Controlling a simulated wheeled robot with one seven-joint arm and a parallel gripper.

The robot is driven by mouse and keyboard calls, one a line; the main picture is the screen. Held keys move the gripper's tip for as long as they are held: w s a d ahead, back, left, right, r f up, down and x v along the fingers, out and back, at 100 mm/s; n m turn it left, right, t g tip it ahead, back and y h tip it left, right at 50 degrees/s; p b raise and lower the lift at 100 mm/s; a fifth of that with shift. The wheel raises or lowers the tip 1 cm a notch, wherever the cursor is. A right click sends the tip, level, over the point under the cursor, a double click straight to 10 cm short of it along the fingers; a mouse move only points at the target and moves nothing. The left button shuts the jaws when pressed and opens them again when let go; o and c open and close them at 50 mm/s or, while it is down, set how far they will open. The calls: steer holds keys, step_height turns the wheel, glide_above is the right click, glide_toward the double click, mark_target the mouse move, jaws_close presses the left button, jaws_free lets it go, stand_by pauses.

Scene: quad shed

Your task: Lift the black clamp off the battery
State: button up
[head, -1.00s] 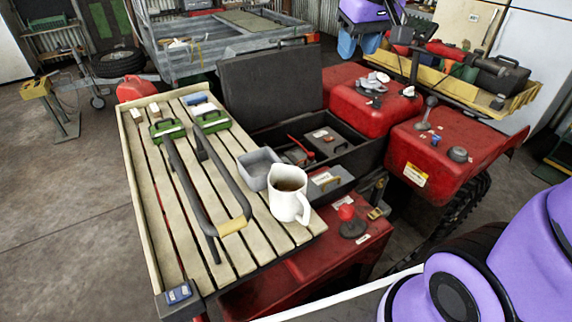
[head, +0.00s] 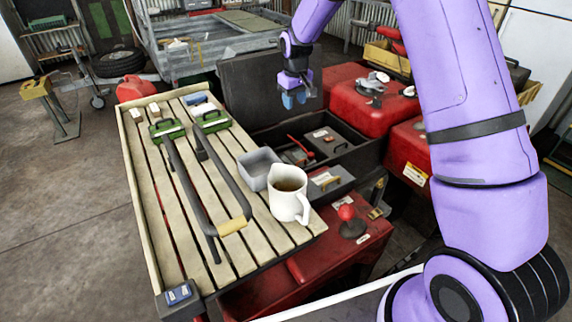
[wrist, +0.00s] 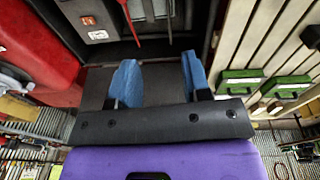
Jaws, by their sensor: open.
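The battery (head: 324,138) appears to be the dark grey block with a pale label in the open black box on the red vehicle. The same labelled block shows at the upper left in the wrist view (wrist: 94,25). I cannot clearly pick out the black clamp; the dark parts on and around the battery blend together. A red lever-like piece (head: 299,145) stands just left of the battery. My gripper (head: 294,102) is open and empty, in the air above and behind the box, in front of its raised lid. Its blue fingers are apart in the wrist view (wrist: 158,60).
A slatted rack (head: 145,185) at left carries a bent grey bar (head: 183,185), green cases (head: 167,129) and a grey tin (head: 257,166). A white jug (head: 287,206) of brown liquid stands near the box. The raised black lid (head: 245,90) and red tank (head: 350,103) flank the box.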

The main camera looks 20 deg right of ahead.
steer(key=n+g, duration=0.1)
glide_toward(286, 163)
step_height(286, 163, down, 10)
steer(key=shift+s+r, duration=0.15)
steer(key=shift+r, duration=0.05)
steer(key=shift+c, duration=0.2)
jaws_close()
